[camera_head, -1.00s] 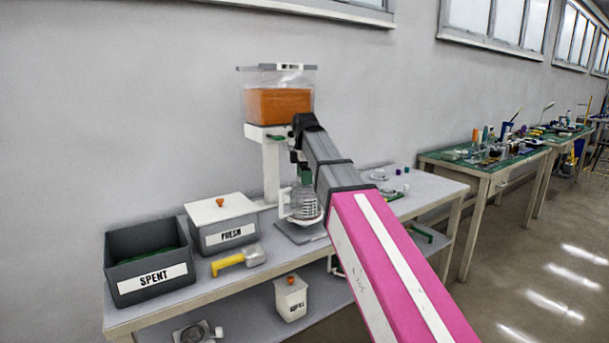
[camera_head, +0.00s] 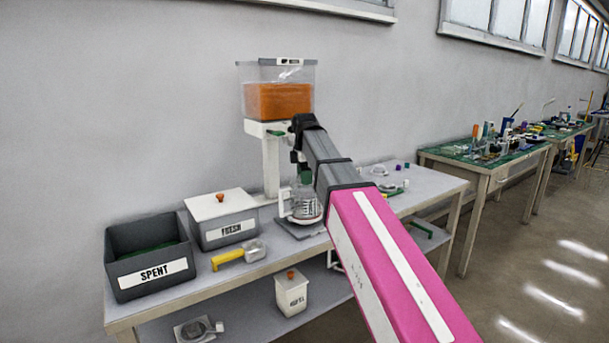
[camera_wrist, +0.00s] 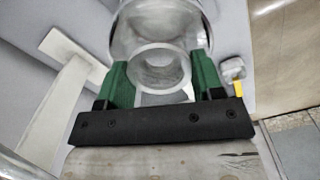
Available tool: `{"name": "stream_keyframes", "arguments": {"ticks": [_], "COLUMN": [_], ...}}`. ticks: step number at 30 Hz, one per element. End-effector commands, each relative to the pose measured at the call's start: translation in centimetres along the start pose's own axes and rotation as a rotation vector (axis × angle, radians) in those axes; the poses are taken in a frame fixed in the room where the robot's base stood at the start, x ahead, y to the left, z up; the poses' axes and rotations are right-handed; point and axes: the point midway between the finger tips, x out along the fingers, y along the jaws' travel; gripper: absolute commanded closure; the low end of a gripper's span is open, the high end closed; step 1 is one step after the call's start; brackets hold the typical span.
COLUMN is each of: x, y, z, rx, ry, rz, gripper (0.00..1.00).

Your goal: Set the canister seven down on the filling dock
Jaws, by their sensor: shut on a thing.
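My gripper (camera_wrist: 160,80) has its two green fingers shut on the neck of a clear canister (camera_wrist: 160,28) in the wrist view. In the head view the canister (camera_head: 306,211) is upright with dark markings on its side. It is over or on the grey base plate (camera_head: 296,231) of the filling dock, below the orange-filled hopper (camera_head: 278,100). I cannot tell whether its bottom touches the plate. My arm hides part of its right side, and a number seven cannot be read.
A grey SPENT bin (camera_head: 150,270) and a white-lidded FRESH box (camera_head: 223,220) stand left on the bench. A yellow-handled tool (camera_head: 236,257) lies in front of the box. A small white container (camera_head: 291,294) is on the lower shelf.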

Motion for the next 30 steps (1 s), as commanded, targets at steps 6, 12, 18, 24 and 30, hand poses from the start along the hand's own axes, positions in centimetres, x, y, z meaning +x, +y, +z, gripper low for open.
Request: {"name": "stream_keyframes", "arguments": {"ticks": [6,12,18,24,30], "x": [0.1,0.2,-0.6,-3.6,-7.2], "y": [0.0,0.0,0.1,0.2,0.2], "z": [0.0,0.0,0.0,0.0,0.0], "rx": [0.000,0.000,0.000,0.000,0.000], "ry": [0.000,0.000,0.000,0.000,0.000], "rz": [0.000,0.000,0.001,0.002,0.003], "gripper": [0.09,0.09,0.09,0.09,0.09]}}
